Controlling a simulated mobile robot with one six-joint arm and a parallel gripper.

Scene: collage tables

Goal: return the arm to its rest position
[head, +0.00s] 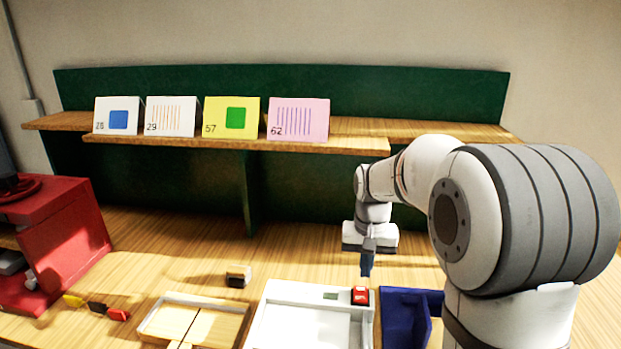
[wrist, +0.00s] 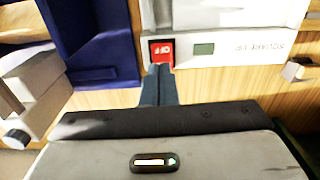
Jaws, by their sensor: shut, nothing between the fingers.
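My gripper (head: 367,264) hangs down at the end of my arm, above the back edge of a white device (head: 270,318). Its dark blue fingers are shut with nothing between them; they also show in the wrist view (wrist: 158,72). Just in front of the fingertips is a red switch (head: 360,295) on the device, seen in the wrist view (wrist: 162,51) with the marking OFF. I cannot tell from these views whether the fingers touch the switch or device.
A blue bin (head: 392,306) stands right of the device, a wooden tray (head: 160,318) left of it. A small block (head: 238,276) lies behind. A red machine (head: 70,240) is far left. Cards, one of them yellow (head: 231,118), stand on the shelf (head: 200,142). Table behind the device is mostly clear.

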